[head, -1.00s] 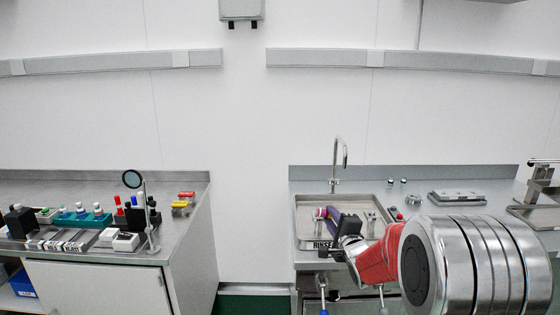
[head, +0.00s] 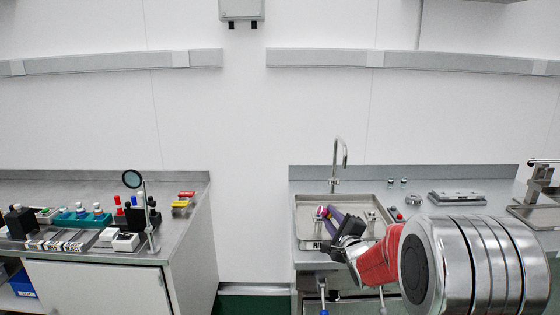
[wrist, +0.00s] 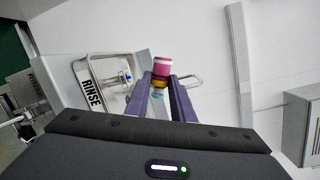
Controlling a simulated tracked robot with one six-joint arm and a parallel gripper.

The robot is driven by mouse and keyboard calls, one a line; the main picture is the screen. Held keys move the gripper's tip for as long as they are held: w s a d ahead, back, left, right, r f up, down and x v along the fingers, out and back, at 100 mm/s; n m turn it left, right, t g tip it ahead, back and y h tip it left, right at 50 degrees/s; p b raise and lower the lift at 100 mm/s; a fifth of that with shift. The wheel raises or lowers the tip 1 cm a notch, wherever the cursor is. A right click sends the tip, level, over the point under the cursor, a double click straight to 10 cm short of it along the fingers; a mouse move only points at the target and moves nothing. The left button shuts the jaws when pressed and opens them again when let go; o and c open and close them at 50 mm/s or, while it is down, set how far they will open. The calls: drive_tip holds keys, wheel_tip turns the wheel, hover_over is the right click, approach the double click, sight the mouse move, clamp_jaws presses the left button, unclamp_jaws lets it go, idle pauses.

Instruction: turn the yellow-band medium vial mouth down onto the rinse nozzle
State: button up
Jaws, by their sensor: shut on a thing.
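My gripper (head: 328,215) is over the rinse sink, its purple fingers shut on the vial. In the wrist view, the vial shows between the fingertips (wrist: 161,82) with a pink end (wrist: 162,66), a yellow band (wrist: 159,78) and a little clear glass below it. The pink end sticks out past the fingertips, and the fingers hide much of the rest. The picture is rolled, and the vial looks tilted well off upright. In the head view its pink end (head: 320,211) is small. I cannot make out for certain which fitting is the rinse nozzle.
The steel sink tray (head: 300,205) bears a RINSE label (wrist: 92,92), partly hidden by my gripper in the head view. A tall faucet (head: 338,160) stands behind it. A flat metal device (head: 458,197) is to the right. The left bench (head: 110,187) holds racks and vials.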

drive_tip(key=n, duration=0.5)
drive_tip(key=shift+n, duration=0.3)
drive_tip(key=shift+n+h, duration=0.3)
drive_tip(key=shift+n, duration=2.2)
drive_tip(key=shift+n, duration=0.6)
drive_tip(key=n, duration=0.5)
drive_tip(key=shift+n, duration=2.8)
